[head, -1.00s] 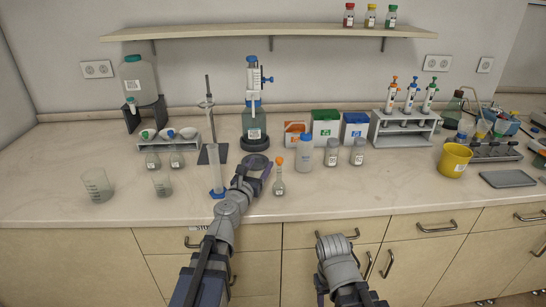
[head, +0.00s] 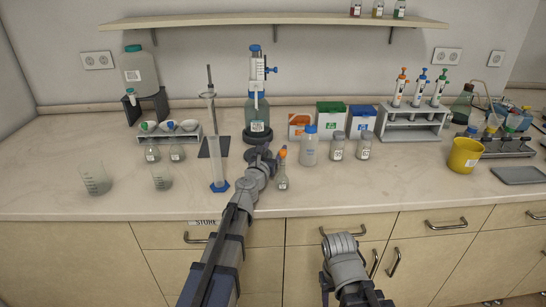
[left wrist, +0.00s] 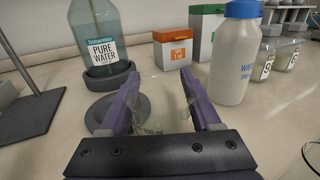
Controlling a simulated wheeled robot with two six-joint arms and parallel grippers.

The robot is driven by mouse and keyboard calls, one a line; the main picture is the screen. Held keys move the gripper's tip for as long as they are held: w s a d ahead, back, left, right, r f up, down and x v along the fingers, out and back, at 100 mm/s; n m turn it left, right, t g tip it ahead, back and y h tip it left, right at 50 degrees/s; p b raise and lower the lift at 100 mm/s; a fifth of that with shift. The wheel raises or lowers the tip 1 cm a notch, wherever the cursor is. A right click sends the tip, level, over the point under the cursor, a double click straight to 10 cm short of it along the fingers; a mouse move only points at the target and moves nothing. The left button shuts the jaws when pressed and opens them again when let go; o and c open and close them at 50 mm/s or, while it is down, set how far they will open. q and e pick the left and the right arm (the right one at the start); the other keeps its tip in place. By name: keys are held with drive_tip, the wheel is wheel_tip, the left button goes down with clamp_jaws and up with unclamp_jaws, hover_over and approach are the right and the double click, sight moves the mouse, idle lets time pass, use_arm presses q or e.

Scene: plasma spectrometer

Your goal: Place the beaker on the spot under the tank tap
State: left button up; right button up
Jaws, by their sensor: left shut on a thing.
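My left gripper (head: 264,154) is over the counter in front of the pure water bottle. In the left wrist view its purple fingers (left wrist: 160,98) are shut on a clear glass vessel (left wrist: 161,105), which looks like the beaker. Its outline is faint and its base is hidden. A dark round disc (left wrist: 103,111) lies on the counter just left of it, partly behind the left finger. The tank (head: 140,70) stands on a black stand at the back left, with its tap (head: 131,96) at the front. My right gripper is not in view; only my right arm shows.
The pure water bottle (head: 257,112) stands behind the gripper. A blue-capped bottle (head: 309,150) and an orange-capped flask (head: 282,178) stand close on the right. A measuring cylinder (head: 218,165) is on the left. Two other beakers stand left, one here (head: 95,179).

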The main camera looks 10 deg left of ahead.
use_arm(q)
drive_tip(key=shift+f, duration=0.25)
drive_tip(key=shift+f, duration=0.2)
drive_tip(key=o, duration=1.4)
drive_tip(key=shift+c, duration=0.2)
drive_tip(key=shift+r, duration=0.1)
